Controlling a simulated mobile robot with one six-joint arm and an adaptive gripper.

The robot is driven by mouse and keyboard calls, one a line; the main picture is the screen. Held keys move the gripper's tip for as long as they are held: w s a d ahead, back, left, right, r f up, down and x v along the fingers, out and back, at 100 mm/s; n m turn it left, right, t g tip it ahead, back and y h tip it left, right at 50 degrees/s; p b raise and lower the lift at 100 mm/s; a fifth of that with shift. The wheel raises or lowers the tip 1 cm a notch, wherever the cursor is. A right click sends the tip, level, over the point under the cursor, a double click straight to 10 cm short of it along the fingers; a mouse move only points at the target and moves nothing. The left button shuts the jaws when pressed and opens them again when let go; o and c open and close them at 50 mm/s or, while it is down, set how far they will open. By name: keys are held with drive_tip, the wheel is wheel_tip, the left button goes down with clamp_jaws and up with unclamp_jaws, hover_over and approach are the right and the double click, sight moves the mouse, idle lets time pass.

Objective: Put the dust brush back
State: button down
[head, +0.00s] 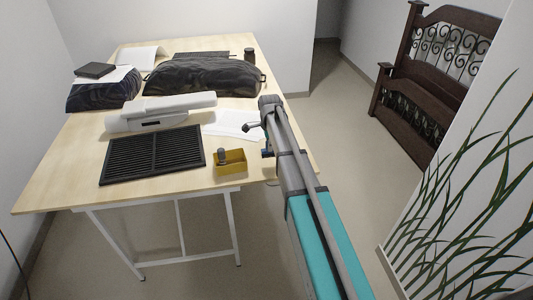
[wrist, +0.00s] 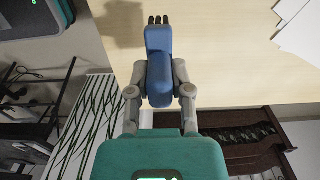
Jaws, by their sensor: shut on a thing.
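The dust brush (wrist: 158,45) has a blue handle and dark bristles at its far end in the wrist view. My gripper (wrist: 160,88) is shut on its handle, one finger on each side. The brush is over the pale wooden table (wrist: 220,65), near an edge. In the head view my arm reaches to the table's right side, and the brush is mostly hidden there. A small yellow open box (head: 230,168) stands at the table's front right, left of my gripper. A small grey upright thing shows in the box.
A black slatted grille (head: 152,155) lies left of the box. Behind it are a white device (head: 160,113), white papers (head: 232,124) and a dark bag (head: 205,77).

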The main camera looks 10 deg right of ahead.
drive_tip(key=shift+w+d+f+b, duration=0.1)
drive_tip(key=shift+w+f+b, duration=0.4)
drive_tip(key=shift+f+b, duration=0.3)
drive_tip(key=shift+s+f+b, duration=0.1)
drive_tip(key=shift+f+b, duration=1.15)
drive_tip(key=shift+f, duration=0.15)
drive_tip(key=c, duration=0.5)
unclamp_jaws()
drive_tip(key=shift+c, duration=0.2)
drive_tip(key=shift+r, duration=0.3)
wheel_tip(320, 180, up, 12)
drive_tip(key=p, duration=1.2)
drive_tip(key=shift+f, duration=0.1)
